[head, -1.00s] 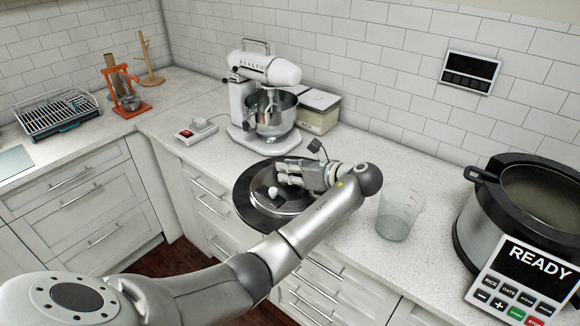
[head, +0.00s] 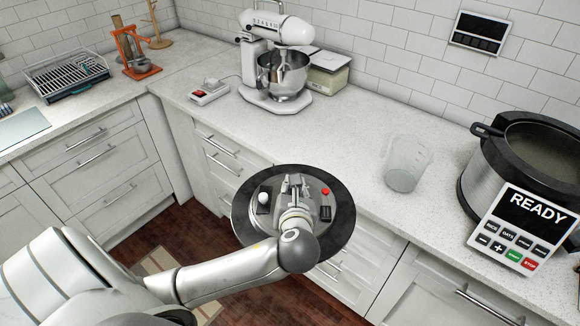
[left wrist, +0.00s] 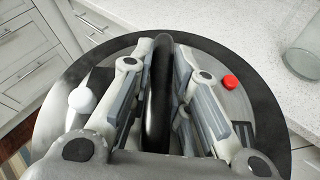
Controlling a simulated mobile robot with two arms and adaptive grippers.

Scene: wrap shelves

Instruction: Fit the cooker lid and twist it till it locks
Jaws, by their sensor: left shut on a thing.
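The round cooker lid (head: 340,220) has a dark rim and a grey top with a white knob and a red button. My left gripper (head: 295,186) is shut on the lid's black handle, which stands between the fingers in the left wrist view (left wrist: 158,95). The lid is held in front of the counter edge, over the floor and drawers. The cooker (head: 490,170) stands at the right on the counter with its top open. Its front panel reads READY. My right gripper is not in view.
A clear measuring jug (head: 406,163) stands on the counter between the lid and the cooker. A stand mixer (head: 276,65) is at the back. The counter between mixer and jug is clear.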

